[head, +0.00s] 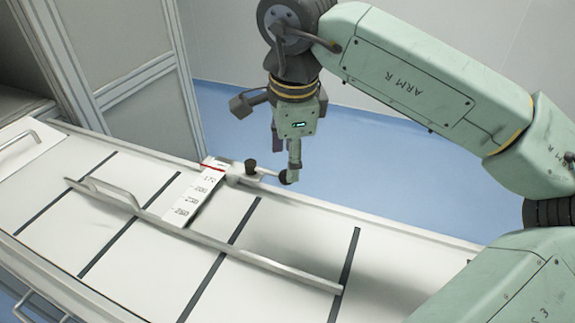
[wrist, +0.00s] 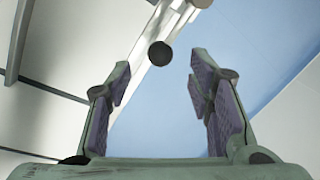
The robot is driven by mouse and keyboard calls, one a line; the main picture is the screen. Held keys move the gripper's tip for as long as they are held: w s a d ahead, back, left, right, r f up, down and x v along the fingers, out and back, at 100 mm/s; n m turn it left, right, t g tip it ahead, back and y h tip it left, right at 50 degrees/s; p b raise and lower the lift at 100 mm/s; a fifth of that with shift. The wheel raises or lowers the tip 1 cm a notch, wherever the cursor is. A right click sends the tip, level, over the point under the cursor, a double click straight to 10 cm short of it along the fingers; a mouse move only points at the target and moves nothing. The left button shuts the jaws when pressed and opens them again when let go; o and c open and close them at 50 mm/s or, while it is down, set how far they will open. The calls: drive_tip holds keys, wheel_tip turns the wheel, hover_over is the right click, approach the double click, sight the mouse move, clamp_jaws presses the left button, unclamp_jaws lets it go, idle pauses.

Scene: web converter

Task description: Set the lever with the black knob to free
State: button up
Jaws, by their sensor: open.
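A round black knob (head: 287,177) sits at the right end of a short metal lever (head: 270,173) at the back edge of the white table. In the wrist view the black knob (wrist: 160,53) shows ahead of the fingertips, roughly midway between them, with pale metal bars behind it. My gripper (head: 293,163) hangs fingers down at the knob. In the wrist view my gripper (wrist: 159,72) is open, with a finger on each side and nothing held. Whether a finger touches the knob cannot be told. No "free" marking is legible.
A second dark knob (head: 250,165) stands close by on the metal fitting. A white scale (head: 192,197) with numbers and a red line lies left of it. A long metal bar (head: 235,247) with a raised handle crosses the table (head: 300,235). Blue floor lies beyond the back edge.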

sight(274, 174)
drive_tip(key=f, duration=0.2)
drive_tip(key=w+f, duration=0.1)
drive_tip(key=f, duration=0.2)
drive_tip(key=shift+a+p, duration=0.1)
drive_tip(key=shift+p, duration=0.2)
clamp_jaws()
idle(0.5)
